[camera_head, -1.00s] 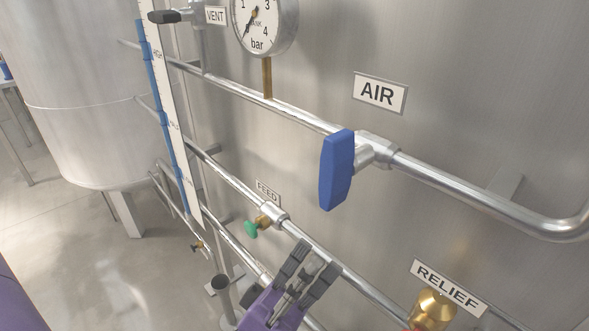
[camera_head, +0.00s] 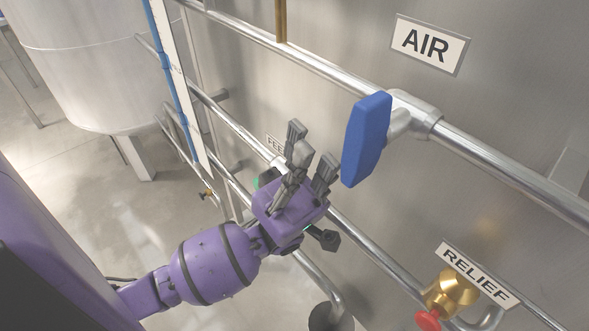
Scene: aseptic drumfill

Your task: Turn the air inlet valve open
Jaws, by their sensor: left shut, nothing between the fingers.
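The air inlet valve has a blue paddle handle (camera_head: 366,139) on a metal body (camera_head: 414,114) in the upper pipe, below and left of the AIR label (camera_head: 431,44). The handle stands crosswise to the pipe, its long side running up and down. My left gripper (camera_head: 312,146) is just left of the handle, its grey fingers pointing up towards it. It is shut and empty, and a small gap to the handle shows in the picture. My right gripper is not in view.
A brass relief valve (camera_head: 452,291) with a red knob (camera_head: 429,320) sits at lower right under the RELIEF label (camera_head: 477,275). A lower pipe (camera_head: 376,255) runs behind my left gripper. The FEED label (camera_head: 275,144) is partly hidden. A steel tank (camera_head: 80,60) stands at the left.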

